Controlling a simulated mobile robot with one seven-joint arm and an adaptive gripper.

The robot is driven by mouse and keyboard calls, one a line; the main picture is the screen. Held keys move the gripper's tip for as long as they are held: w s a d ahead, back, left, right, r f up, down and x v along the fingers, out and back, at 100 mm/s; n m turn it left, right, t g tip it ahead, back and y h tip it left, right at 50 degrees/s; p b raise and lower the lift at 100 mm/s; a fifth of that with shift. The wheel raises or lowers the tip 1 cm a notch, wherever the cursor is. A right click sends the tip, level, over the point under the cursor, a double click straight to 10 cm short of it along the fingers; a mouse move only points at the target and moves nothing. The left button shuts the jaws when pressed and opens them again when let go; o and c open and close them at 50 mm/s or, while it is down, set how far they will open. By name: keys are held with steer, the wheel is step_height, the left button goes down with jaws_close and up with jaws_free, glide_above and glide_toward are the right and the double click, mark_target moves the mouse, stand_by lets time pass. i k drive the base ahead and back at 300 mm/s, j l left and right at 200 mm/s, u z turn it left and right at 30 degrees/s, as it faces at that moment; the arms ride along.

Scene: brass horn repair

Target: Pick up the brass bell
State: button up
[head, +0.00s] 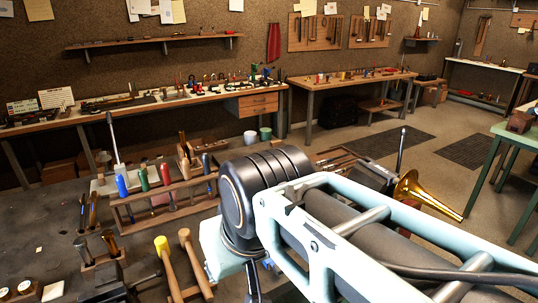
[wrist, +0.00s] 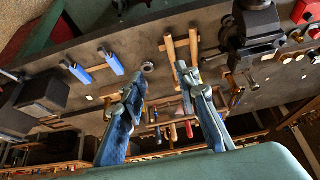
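The bell does not show in the wrist view. My gripper (wrist: 160,73) shows in the wrist view with its two blue-grey fingers spread apart and nothing between them. It is above a dark workbench (wrist: 215,68), apart from the tools there. In the head view my arm hides the gripper.
A wooden rack (head: 150,206) of colored-handled tools stands on the dark bench at left, with mallets (head: 170,265) in front. A dark vise (wrist: 252,32) shows in the wrist view. A green table (head: 512,136) is at right. Open floor (head: 395,165) lies beyond my arm.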

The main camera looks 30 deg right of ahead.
mark_target(408, 187)
steer(key=z, duration=2.1)
